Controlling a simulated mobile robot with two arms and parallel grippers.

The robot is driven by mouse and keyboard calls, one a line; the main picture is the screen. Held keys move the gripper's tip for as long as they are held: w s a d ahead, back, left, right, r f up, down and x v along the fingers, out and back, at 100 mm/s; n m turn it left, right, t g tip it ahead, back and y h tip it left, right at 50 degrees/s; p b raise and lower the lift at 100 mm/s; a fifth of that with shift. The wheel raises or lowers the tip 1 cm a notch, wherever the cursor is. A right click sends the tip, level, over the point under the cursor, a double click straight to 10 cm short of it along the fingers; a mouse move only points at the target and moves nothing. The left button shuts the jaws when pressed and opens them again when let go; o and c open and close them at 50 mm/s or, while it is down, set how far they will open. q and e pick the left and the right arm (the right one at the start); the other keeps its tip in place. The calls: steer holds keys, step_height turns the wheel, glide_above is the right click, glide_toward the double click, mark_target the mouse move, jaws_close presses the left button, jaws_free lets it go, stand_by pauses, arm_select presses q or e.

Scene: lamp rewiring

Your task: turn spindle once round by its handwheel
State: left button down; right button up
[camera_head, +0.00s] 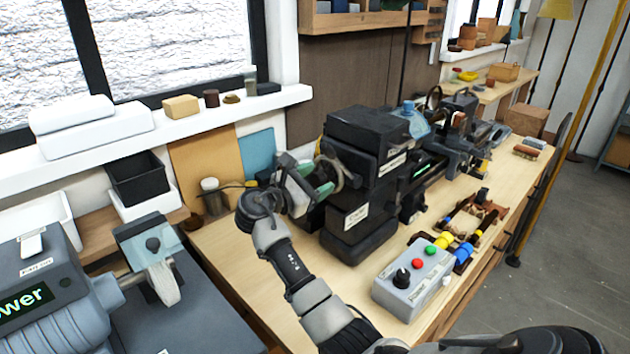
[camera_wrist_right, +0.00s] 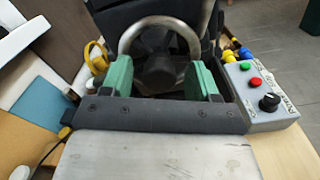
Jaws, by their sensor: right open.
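The black lathe-like machine (camera_head: 365,150) stands on the wooden bench. Its handwheel is a metal ring at the machine's left end (camera_head: 338,168), and the ring also shows in the right wrist view (camera_wrist_right: 160,22) with a dark hub inside it. My right gripper (camera_head: 312,182) is at the wheel, its green finger pads (camera_wrist_right: 162,78) apart on either side of the view of the ring. The jaws are open; I cannot tell whether the pads touch the rim. The lower part of the ring is hidden. My left gripper is not in view.
A grey control box (camera_head: 412,278) with a black knob and coloured buttons stands at the bench's front. A tray of parts (camera_head: 470,225) lies behind it. A grey motor unit (camera_head: 45,280) is at left. The bench (camera_head: 245,270) is bare left of my arm.

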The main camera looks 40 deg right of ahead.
arm_select(q)
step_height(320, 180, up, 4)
steer(key=p, duration=0.3)
steer(key=shift+p, duration=0.4)
arm_select(e)
steer(key=a, duration=1)
steer(key=shift+s+a, duration=0.4)
steer(key=shift+s, duration=0.05)
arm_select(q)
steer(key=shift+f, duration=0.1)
